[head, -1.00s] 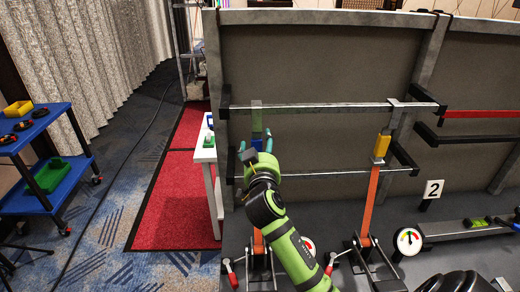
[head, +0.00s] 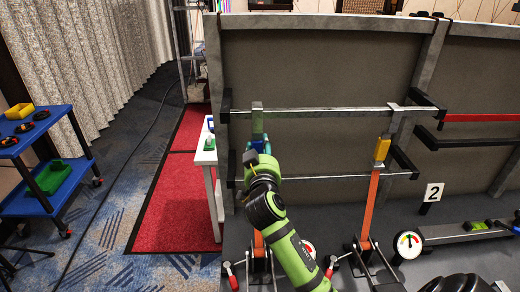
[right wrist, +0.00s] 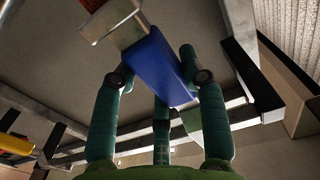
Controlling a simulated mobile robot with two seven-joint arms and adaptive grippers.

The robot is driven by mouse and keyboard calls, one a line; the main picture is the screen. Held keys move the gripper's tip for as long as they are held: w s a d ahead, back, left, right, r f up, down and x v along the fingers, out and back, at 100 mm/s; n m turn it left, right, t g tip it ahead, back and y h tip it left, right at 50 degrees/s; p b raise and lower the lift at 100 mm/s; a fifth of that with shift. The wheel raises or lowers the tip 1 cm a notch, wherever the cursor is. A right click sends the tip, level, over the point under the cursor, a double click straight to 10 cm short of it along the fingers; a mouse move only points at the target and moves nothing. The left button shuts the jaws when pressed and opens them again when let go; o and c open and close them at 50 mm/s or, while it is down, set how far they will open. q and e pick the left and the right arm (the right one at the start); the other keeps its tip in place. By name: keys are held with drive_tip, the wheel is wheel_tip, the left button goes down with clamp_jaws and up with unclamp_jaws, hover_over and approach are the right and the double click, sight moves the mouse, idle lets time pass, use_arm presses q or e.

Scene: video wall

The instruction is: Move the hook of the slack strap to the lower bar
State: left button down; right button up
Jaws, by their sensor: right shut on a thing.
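My right gripper (head: 258,143) is shut on the blue body of a strap hook, just below the upper bar (head: 330,109). In the right wrist view the blue hook body (right wrist: 158,66) sits between the fingers. A pale metal plate (head: 257,116) rises above the gripper and overlaps the upper bar; I cannot tell whether it rests on it. The orange strap (head: 258,243) below is mostly hidden by my arm. The lower bar (head: 340,177) runs behind the gripper's wrist. My left gripper is not in view.
A second orange strap (head: 370,205) with a yellow hook (head: 382,149) stands straight at the right. Ratchets and a round gauge (head: 407,244) are below. A white table (head: 206,158) is left of the frame, and a blue cart (head: 40,135) is at the far left.

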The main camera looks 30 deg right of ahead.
drive_tip(key=shift+r+p, duration=0.9)
drive_tip(key=shift+r, duration=0.4)
drive_tip(key=shift+s+a, duration=0.1)
drive_tip(key=v, duration=0.7)
idle(0.6)
drive_tip(key=shift+s+a, duration=0.1)
